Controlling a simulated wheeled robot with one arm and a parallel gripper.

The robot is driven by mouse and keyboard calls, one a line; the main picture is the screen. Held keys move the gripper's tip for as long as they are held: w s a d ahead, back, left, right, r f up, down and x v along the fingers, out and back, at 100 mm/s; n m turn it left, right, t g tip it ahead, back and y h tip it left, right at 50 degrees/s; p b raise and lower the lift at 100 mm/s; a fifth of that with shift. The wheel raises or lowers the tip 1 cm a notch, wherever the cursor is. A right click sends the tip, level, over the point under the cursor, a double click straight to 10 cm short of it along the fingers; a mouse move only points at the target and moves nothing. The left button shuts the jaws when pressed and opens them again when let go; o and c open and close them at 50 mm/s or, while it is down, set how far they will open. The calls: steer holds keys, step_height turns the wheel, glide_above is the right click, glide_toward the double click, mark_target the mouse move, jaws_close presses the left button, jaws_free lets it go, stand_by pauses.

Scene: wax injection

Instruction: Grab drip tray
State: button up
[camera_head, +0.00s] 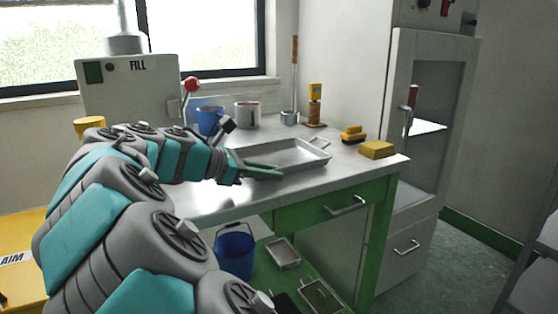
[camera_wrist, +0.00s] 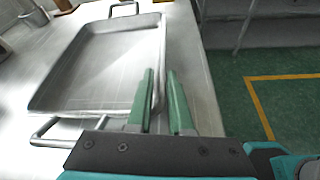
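The drip tray (camera_head: 290,152) is a shallow, rectangular grey metal tray with a looped handle at each end. It lies flat on the steel bench top. It fills the upper left of the wrist view (camera_wrist: 95,68) and looks empty. My gripper (camera_wrist: 161,73) is at its near long side; in the head view its green fingers (camera_head: 278,173) lie low beside that wall. In the wrist view one finger is on the tray's inner side and the other outside, with the wall between them. A narrow gap shows between the fingers, and firm contact is not visible.
A blue mug (camera_head: 209,120), a white mug (camera_head: 247,115) and a small metal pot (camera_head: 290,117) stand behind the tray. Yellow blocks (camera_head: 377,150) sit at the bench's right end. A blue bucket (camera_head: 235,252) and smaller trays (camera_head: 283,253) are on the green shelf below.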

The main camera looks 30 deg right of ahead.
jaws_close()
stand_by(1.3)
